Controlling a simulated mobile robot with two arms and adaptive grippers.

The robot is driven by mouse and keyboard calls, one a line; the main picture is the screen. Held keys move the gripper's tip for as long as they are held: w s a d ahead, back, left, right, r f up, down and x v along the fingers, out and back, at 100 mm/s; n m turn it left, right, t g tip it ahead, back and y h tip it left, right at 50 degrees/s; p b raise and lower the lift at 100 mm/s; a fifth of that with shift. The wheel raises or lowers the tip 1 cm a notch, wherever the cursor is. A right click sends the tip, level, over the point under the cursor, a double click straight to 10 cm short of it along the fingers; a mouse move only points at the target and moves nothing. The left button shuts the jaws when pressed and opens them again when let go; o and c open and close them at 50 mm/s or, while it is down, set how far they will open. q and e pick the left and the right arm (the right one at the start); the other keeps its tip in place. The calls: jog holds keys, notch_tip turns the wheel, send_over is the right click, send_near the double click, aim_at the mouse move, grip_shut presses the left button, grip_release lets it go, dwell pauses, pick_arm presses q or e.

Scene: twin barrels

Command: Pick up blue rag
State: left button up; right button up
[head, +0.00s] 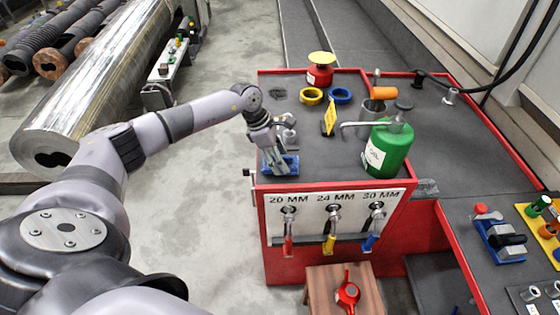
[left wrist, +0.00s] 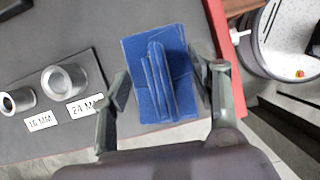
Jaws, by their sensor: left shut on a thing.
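The blue rag (head: 291,161) lies at the front left corner of the dark-topped red workbench (head: 420,140). In the left wrist view the blue rag (left wrist: 158,75) is a flat square with a raised folded ridge in its middle. My left gripper (head: 279,164) is down at the rag and partly hides it in the head view. In the left wrist view the fingers of my left gripper (left wrist: 160,80) stand on either side of the rag, shut on it. The rag looks to be still at the bench top. My right gripper is in neither view.
A wooden stool (head: 322,290) stands before the bench.

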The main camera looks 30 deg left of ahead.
pick_arm(q)
notch_tip(320, 180, up, 19)
jog(key=b, duration=0.2)
jog(key=shift+b, duration=0.4)
jog(key=shift+f, duration=0.1)
